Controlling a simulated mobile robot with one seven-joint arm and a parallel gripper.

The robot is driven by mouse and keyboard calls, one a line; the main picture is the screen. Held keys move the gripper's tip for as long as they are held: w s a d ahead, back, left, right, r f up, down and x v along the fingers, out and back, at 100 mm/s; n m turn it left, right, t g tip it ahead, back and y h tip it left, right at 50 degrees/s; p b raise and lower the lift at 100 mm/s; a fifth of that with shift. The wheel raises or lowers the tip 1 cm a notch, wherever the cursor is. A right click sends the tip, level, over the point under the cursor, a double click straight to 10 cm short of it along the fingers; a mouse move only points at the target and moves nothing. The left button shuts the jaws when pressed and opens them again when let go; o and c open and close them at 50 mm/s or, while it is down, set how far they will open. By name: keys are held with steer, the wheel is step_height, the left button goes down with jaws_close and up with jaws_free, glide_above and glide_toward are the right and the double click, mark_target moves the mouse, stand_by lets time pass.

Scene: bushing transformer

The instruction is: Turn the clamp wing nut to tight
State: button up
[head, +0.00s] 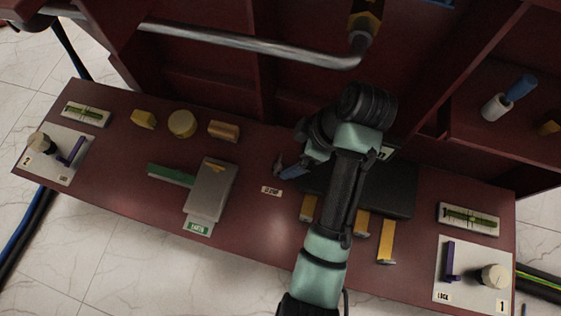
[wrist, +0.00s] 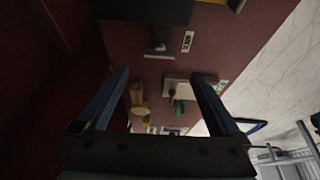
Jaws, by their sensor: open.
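My gripper (head: 286,170) is over the middle of the red bench, beside the dark box. In the wrist view its two blue fingers (wrist: 163,78) are spread apart with nothing between the tips. A small grey T-shaped fitting (wrist: 158,49) stands on the bench beyond the fingertips, next to a small white label (wrist: 187,41); it may be the clamp wing nut, but its shape is too dark to be sure. In the head view the same label (head: 272,191) lies just below my gripper, and the fitting is mostly hidden by my gripper and arm.
The dark box (head: 388,190) lies right of my gripper, with yellow strips (head: 387,240) before it. A grey box (head: 211,187) with a green bar (head: 171,175) stands left. Plates with purple levers (head: 452,262) sit at both bench ends. A pipe (head: 250,45) crosses above.

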mark_target(278, 163)
steer(key=b+x, duration=0.5)
steer(key=x, duration=0.3)
steer(key=c, duration=1.4)
